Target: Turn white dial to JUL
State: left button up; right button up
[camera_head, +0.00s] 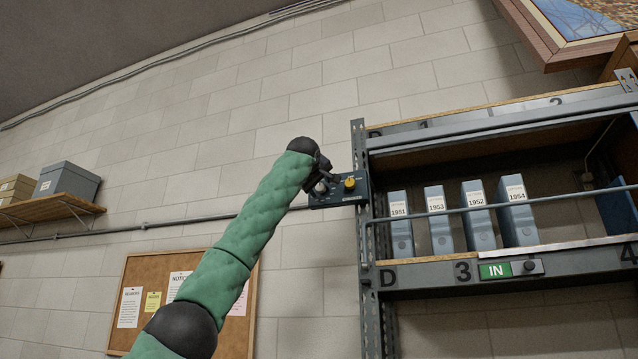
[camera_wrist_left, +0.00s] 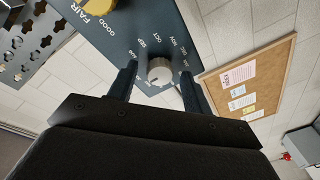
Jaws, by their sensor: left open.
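The white dial (camera_wrist_left: 159,71) is a small pale round knob on a dark blue panel (camera_wrist_left: 140,30) in the left wrist view. Month labels ring it; several, such as SEP, OCT and NOV, can be read. JUL cannot be made out, nor where the dial points. My left gripper (camera_wrist_left: 160,80) is open, one finger on each side of the dial; I cannot tell whether either touches it. In the head view, my left gripper (camera_head: 321,181) is at the panel's left part and mostly covers the dial. My right gripper is not in view.
A yellow knob (camera_head: 350,184) sits on the panel right of my gripper, with FAIR and GOOD labels by it. A grey metal shelf (camera_head: 430,272) with several blue binders stands right of the panel. A corkboard (camera_head: 150,270) hangs at lower left.

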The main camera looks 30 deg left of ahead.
pick_arm(q)
jog(key=shift+c, duration=0.2)
jog(key=c, duration=0.9)
jog(key=shift+c, duration=0.2)
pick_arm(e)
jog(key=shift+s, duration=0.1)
pick_arm(q)
jog(key=shift+w+f+m, duration=0.15)
jog(key=shift+m, duration=1.65)
jog(key=shift+m+t+p, duration=0.3)
jog(key=shift+m+p, duration=0.1)
jog(key=shift+m, duration=0.9)
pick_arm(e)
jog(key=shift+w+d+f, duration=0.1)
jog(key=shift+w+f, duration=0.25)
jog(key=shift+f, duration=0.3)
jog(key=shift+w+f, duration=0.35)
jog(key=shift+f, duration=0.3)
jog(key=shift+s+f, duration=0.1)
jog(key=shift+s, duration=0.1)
